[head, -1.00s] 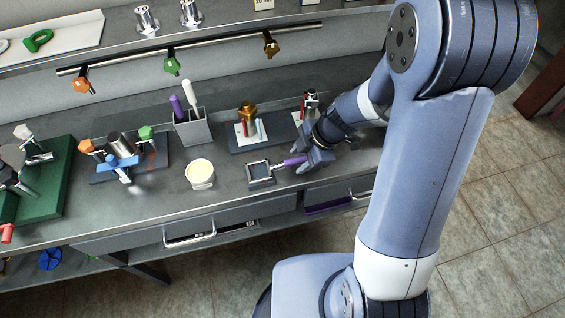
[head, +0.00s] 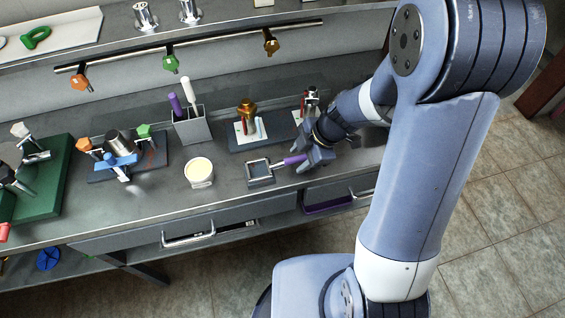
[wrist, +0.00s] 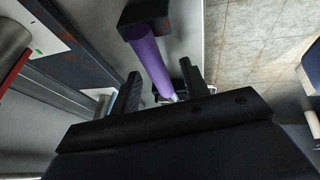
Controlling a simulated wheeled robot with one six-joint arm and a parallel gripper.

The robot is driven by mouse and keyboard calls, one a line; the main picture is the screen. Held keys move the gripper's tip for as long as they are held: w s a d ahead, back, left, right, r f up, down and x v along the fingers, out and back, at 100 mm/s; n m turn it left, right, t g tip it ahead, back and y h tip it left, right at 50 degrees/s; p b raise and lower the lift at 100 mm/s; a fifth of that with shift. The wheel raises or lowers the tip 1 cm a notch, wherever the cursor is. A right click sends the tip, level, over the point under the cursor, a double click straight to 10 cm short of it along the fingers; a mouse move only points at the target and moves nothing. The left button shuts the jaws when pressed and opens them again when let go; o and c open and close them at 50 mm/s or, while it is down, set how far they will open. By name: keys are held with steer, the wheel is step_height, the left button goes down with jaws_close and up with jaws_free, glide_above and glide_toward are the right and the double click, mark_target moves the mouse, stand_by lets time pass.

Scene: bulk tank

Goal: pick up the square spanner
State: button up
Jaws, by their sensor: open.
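A tool with a purple handle (head: 294,160), which I take to be the square spanner, lies at the front of the grey bench. Its left end meets a square grey frame (head: 250,180); I cannot tell whether that frame is its head or a holder. My gripper (head: 312,157) is open at the handle's right end. In the wrist view the purple handle (wrist: 150,58) runs from a dark block (wrist: 147,14) down between the two fingers of my gripper (wrist: 159,72). The handle's near end is partly hidden by the gripper.
A cream-topped cup (head: 199,172) stands left of the frame. Behind are a grey holder (head: 192,128) with purple and white handles, and a dark plate (head: 238,145) with a brass fitting (head: 247,110). A drawer (head: 330,200) below the gripper stands partly open.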

steer(key=shift+f+b, duration=0.15)
steer(key=shift+b, duration=0.15)
stand_by(0.4)
jaws_close()
